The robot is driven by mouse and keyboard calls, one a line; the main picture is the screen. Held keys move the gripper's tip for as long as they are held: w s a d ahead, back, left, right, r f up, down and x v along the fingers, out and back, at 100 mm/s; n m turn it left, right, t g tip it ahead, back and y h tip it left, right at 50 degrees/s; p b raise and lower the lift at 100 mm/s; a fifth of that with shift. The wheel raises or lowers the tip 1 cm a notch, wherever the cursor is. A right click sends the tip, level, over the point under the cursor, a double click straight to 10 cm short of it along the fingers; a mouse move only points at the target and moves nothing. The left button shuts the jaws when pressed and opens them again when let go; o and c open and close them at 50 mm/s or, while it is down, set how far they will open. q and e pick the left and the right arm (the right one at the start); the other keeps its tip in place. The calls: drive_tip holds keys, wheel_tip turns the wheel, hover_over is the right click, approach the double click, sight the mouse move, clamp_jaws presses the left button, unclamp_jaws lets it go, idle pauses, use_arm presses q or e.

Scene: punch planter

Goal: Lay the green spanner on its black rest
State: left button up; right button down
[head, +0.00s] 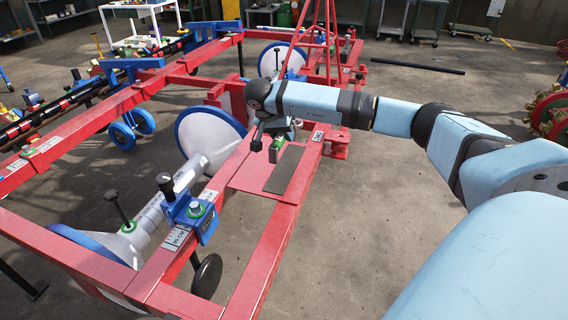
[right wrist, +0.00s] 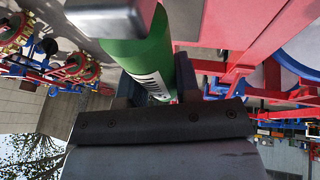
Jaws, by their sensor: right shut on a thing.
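My right gripper (head: 272,138) hangs over the red frame in the head view, shut on the green spanner (head: 280,142). In the right wrist view the spanner (right wrist: 148,62) is a thick green bar with a white label, between the two dark fingers (right wrist: 158,86). The black rest (head: 285,171) is a flat dark strip on a red plate, just below and in front of the gripper. The spanner's far end is hidden, and I cannot tell whether it touches the rest. My left gripper is not in view.
The red frame (head: 258,262) has open gaps between its beams. A blue clamp (head: 192,208) with a black knob stands left of the plate, near white cones (head: 207,135) with blue rims. A red tripod (head: 325,40) stands behind the gripper.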

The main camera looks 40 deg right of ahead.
wheel_tip(320, 180, down, 6)
drive_tip(key=shift+f+b, duration=0.1)
drive_tip(key=shift+b, duration=0.65)
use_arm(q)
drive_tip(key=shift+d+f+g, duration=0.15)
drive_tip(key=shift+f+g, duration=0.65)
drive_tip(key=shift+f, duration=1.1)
use_arm(e)
drive_tip(key=shift+f, duration=1.7)
drive_tip(key=c, duration=0.8)
unclamp_jaws()
